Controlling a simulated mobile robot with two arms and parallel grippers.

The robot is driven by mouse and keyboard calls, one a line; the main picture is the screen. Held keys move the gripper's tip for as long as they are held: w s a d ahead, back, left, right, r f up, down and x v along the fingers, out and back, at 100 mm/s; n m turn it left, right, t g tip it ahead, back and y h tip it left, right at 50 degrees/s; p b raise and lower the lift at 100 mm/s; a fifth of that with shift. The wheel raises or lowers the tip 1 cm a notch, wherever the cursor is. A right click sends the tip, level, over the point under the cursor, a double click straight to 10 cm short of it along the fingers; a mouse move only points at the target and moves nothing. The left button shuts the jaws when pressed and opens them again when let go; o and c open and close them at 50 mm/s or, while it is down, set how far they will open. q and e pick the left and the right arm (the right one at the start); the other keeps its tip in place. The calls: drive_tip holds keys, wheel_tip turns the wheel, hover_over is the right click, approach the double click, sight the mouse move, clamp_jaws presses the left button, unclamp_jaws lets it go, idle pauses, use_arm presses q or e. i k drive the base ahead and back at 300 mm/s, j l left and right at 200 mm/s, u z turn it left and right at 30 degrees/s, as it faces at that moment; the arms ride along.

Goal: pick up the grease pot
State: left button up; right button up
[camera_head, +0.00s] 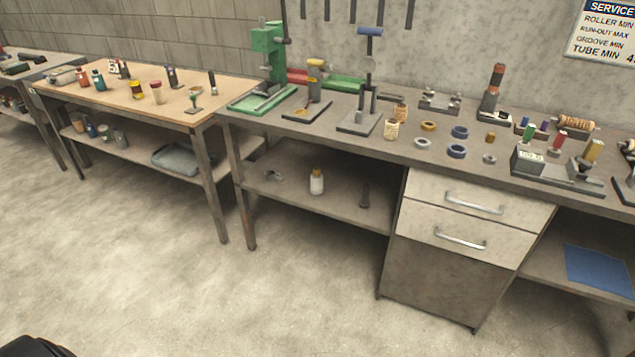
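No label shows which thing is the grease pot. A white bottle with an orange-yellow cap (317,182) stands upright on the shelf under the grey bench. Neither of my grippers shows. A dark rounded part at the bottom left corner seems to be mine, but no fingers show on it.
The wooden-topped table (110,95) also holds several bottles and small tools. The grey bench (400,160) carries a green press (268,50), rings, spools and fixtures. Drawers (475,205) stand below it. The concrete floor in front is clear.

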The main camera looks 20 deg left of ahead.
sight(316, 184)
drive_tip(key=i+j+z, duration=0.25)
drive_tip(key=i+j, duration=0.5)
drive_tip(key=j, duration=0.15)
